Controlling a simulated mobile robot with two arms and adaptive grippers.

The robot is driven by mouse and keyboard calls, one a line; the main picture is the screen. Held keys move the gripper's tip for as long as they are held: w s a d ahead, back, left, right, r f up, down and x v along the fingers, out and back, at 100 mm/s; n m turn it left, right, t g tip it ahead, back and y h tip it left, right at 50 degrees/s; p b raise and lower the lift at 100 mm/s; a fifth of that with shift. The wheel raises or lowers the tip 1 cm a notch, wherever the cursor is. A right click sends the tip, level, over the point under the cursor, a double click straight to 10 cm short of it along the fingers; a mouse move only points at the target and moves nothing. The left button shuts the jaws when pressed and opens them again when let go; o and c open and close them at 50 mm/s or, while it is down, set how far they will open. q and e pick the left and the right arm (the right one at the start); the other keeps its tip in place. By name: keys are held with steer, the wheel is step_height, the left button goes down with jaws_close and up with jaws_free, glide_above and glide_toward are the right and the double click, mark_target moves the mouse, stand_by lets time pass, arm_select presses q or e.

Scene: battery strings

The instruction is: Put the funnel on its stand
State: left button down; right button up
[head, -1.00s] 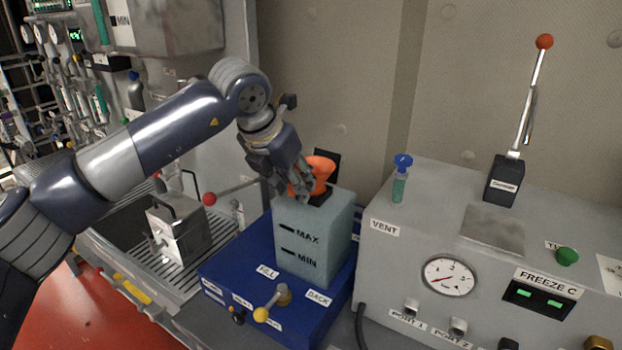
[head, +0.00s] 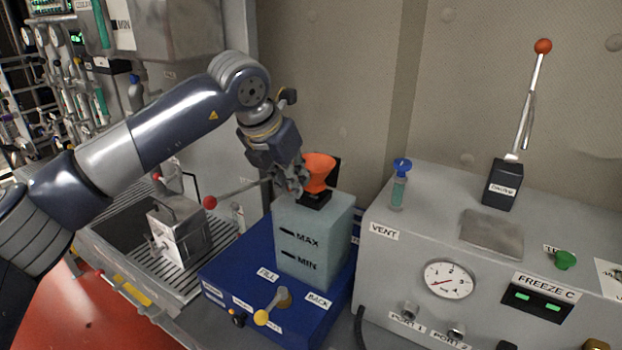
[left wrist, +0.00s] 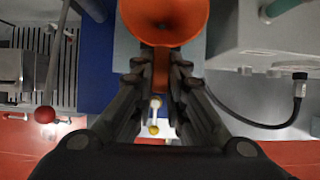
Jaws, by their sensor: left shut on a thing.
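The orange funnel (head: 319,170) is at the top of the pale translucent tank (head: 333,225), its wide mouth upward. It also shows in the left wrist view (left wrist: 164,32), with an orange tab between the finger pads. My left gripper (head: 297,183) comes from the left and is shut on the funnel; its fingers in the wrist view (left wrist: 161,75) close on that tab. A black piece (head: 315,199) lies under the funnel on the tank, and a dark part shows behind it. I cannot tell whether this is the stand, or whether the funnel touches it. My right gripper is not in view.
The tank stands on a blue base (head: 225,275) with a yellow-knobbed lever (head: 262,317). A grey console (head: 385,262) with a blue-capped vial (head: 399,183) is close on the right. A red-knobbed rod (head: 210,202) and metal box (head: 178,232) are left of the tank.

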arm_select(q)
steer(key=shift+r+p, duration=0.45)
steer(key=shift+r, duration=0.7)
